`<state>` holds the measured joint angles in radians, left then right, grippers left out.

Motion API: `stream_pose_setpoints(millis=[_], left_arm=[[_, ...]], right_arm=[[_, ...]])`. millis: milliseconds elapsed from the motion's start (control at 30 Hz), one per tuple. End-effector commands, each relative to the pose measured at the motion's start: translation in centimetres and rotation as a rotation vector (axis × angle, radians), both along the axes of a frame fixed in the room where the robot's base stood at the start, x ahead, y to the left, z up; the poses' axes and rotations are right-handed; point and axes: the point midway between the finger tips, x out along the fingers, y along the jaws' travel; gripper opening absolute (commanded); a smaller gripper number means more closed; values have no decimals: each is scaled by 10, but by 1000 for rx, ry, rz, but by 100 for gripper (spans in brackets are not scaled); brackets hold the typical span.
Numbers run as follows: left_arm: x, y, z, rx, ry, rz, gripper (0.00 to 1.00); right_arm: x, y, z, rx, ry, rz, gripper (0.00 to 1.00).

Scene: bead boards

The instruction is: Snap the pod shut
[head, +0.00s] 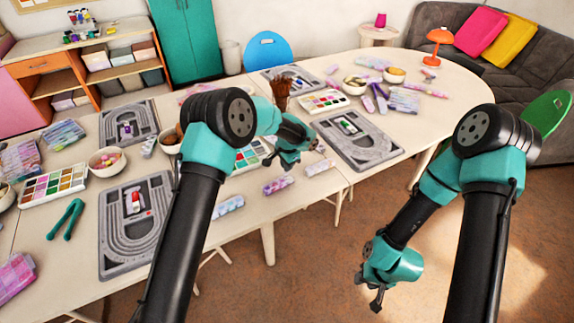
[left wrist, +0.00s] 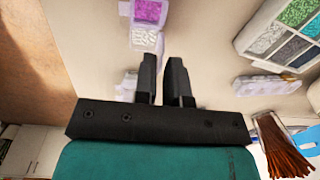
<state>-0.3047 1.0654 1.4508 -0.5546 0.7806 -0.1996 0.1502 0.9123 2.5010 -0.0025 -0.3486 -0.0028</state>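A small pod-like plastic case (head: 278,185) with purple and pale parts lies near the table's front edge. In the left wrist view, a purple-filled compartment (left wrist: 151,12) and a clear whitish part (left wrist: 147,41) sit end to end just beyond the fingertips. I cannot tell for sure whether they are one opened pod. My left gripper (head: 282,164) is above the table close to the case. Its fingers (left wrist: 162,65) are parted with nothing seen between them, and partly cover another pale piece. My right gripper (head: 377,302) hangs off the table over the floor, its fingers unclear.
Similar cases lie at left (head: 228,205) and right (head: 319,168) along the front edge. Grey bead boards (head: 360,155) flank my left arm. A paint palette (head: 250,155) and a brush holder with brown bristles (head: 281,92) stand behind the gripper.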

Motion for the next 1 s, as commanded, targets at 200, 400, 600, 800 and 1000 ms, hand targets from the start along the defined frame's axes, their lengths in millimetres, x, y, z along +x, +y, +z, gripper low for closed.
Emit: stream_pose_setpoints(millis=[200, 400, 600, 800, 1000], left_arm=[[0, 0, 0, 0, 0, 0, 0], [0, 0, 0, 0, 0, 0, 0], [-1, 0, 0, 7, -7, 0, 0], [-3, -2, 0, 27, -36, -2, 0], [-6, -4, 0, 67, -87, -4, 0]], right_arm=[[0, 0, 0, 0, 0, 0, 39], [0, 0, 0, 0, 0, 0, 39], [0, 0, 0, 0, 0, 0, 39], [0, 0, 0, 0, 0, 0, 39], [0, 0, 0, 0, 0, 0, 39]])
